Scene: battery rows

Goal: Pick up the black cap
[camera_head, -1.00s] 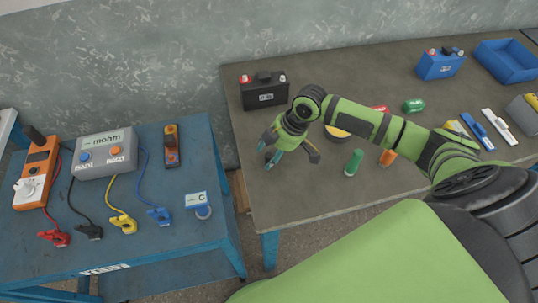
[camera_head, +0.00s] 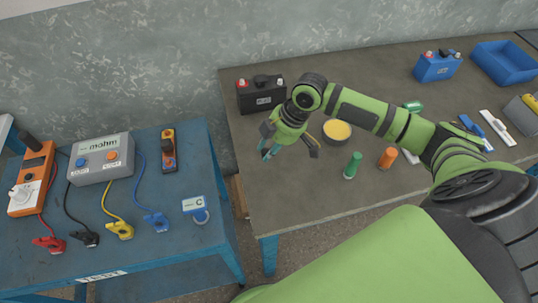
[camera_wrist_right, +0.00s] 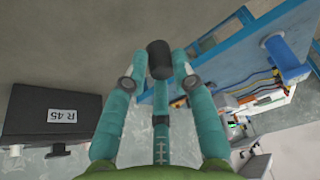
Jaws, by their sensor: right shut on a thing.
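My right gripper (camera_head: 267,150) hangs over the left part of the grey-brown table, in front of the black battery. In the right wrist view my right gripper (camera_wrist_right: 159,72) has its teal fingers closed around the black cap (camera_wrist_right: 160,58), a short dark cylinder at the fingertips. The cap is too small or hidden to make out in the head view. The black battery (camera_head: 262,99) has a red and a pale terminal on top; it also shows in the right wrist view (camera_wrist_right: 50,120) with an R 45 label. My left gripper is not in view.
A bowl of yellow stuff (camera_head: 337,132), a green cylinder (camera_head: 353,165) and an orange one (camera_head: 388,158) stand right of the gripper. A blue bench (camera_head: 150,235) with a grey meter (camera_head: 101,160) and clips is at left, across a gap. The table's front left is clear.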

